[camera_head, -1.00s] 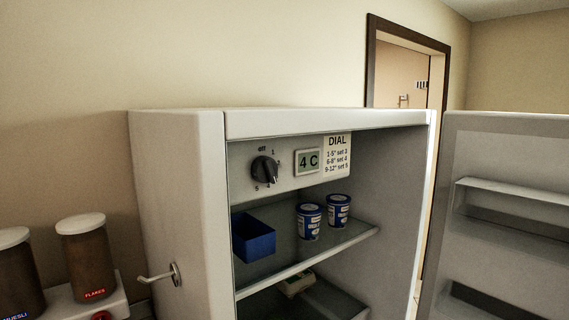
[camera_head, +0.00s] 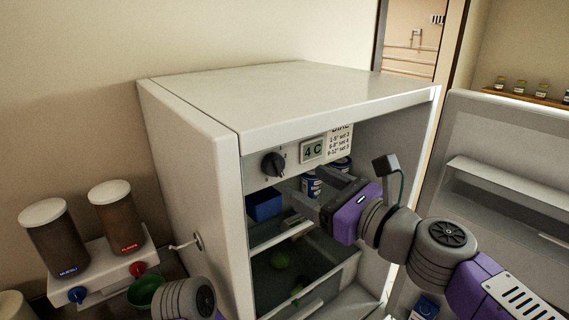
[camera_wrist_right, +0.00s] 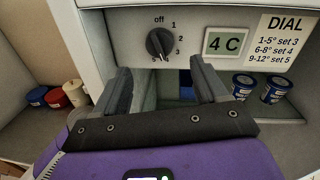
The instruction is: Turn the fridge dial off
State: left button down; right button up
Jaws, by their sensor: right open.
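The fridge dial (camera_head: 273,164) is a dark round knob on the white panel inside the open fridge (camera_head: 190,130). In the right wrist view the dial (camera_wrist_right: 160,43) has "off" at its upper left and numbers around it. Its light mark seems to point downward, near the higher numbers, but I cannot read the exact setting. My right gripper (camera_head: 320,192) is open and empty, in front of the fridge opening, below and to the right of the dial. In the wrist view its fingers (camera_wrist_right: 160,75) sit just below the dial, apart from it. My left gripper is out of view.
A "4 C" display (camera_head: 312,150) and a DIAL label (camera_wrist_right: 280,40) are beside the dial. Blue tubs (camera_wrist_right: 272,90) and a blue bin (camera_head: 265,206) stand on the shelf below. The fridge door (camera_head: 520,150) is open at right. Cereal dispensers (camera_head: 115,208) stand at left.

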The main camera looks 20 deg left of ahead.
aim_at(281, 170)
jog(key=x, duration=0.7)
jog(key=shift+w+a+p, duration=0.15)
jog(key=shift+p, duration=0.2)
jog(key=c, duration=1.1)
jog(key=shift+o, duration=0.2)
